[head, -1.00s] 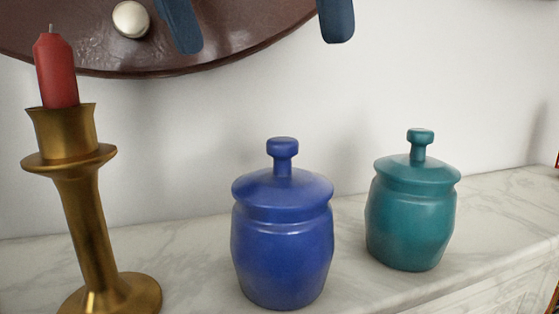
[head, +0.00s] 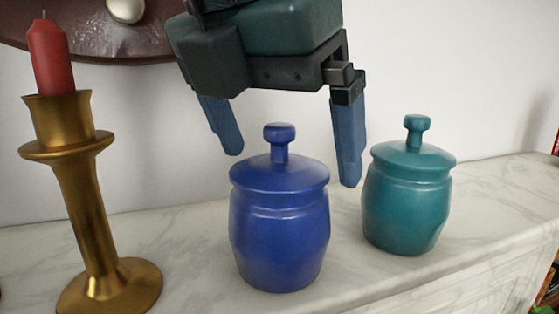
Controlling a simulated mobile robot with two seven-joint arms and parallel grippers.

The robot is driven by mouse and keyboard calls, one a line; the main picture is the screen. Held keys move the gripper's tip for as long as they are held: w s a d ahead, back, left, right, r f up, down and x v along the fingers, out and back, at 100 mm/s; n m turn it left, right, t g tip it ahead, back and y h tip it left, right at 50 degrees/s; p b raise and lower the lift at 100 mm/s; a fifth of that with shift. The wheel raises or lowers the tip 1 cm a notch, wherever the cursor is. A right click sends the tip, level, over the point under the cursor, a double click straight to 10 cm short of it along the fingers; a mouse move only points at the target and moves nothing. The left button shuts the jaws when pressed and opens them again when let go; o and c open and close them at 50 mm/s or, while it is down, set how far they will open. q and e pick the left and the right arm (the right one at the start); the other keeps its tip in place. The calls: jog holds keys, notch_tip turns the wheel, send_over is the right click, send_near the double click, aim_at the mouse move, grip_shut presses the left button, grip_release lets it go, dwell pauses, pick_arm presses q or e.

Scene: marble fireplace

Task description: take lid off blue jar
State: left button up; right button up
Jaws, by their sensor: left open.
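The blue jar (head: 281,241) stands upright on the marble mantel in the middle of the head view. Its blue lid (head: 255,178) sits on top, with a round knob (head: 279,133) on a short stem. My left gripper (head: 292,170) is open, with its two blue fingers pointing down. In the picture, one finger is to the left of the knob and the other to its right, near the teal jar. Nothing is between the fingers that I can see gripped; how far they are in depth from the lid is hard to tell. My right gripper is not in view.
A teal lidded jar (head: 406,208) stands close on the right. A brass candlestick (head: 83,215) with a red candle (head: 51,58) stands on the left. A dark round plaque (head: 70,40) hangs on the white wall behind. The marble mantel (head: 490,200) is clear at right.

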pick_arm(q)
jog(key=c, duration=1.1)
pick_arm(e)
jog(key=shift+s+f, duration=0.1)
pick_arm(q)
jog(key=shift+r, duration=0.1)
